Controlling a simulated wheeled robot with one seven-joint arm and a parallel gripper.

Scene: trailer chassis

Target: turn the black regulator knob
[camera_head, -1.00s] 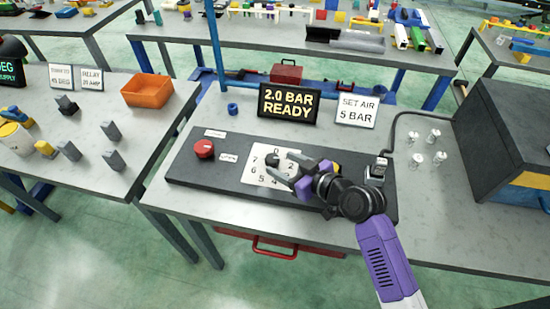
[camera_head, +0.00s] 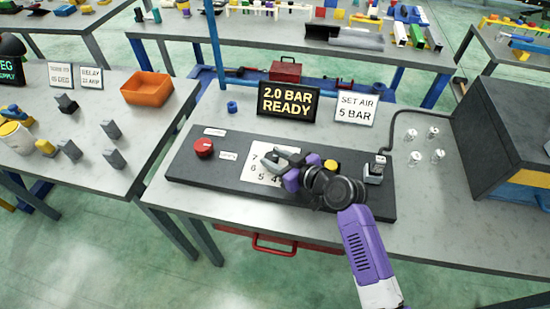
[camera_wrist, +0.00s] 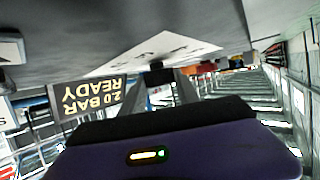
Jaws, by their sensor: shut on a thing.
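The black regulator knob (camera_head: 269,158) sits on a white numbered dial plate (camera_head: 255,170) on the dark panel. It is mostly covered by my gripper (camera_head: 277,162), whose fingers are closed around it. In the wrist view the knob shows as a small dark block (camera_wrist: 156,66) at the fingertips, against the white plate. My gripper lies low over the panel, reaching in from the right. Its fingers hide part of the dial numbers, and the knob's pointing direction cannot be made out. The display (camera_head: 288,102) reads "2.0 BAR READY". The sign (camera_head: 355,107) reads "SET AIR 5 BAR".
A red button (camera_head: 204,148) is at the panel's left. A yellow button (camera_head: 330,165) sits close behind my wrist. The bench front is clear.

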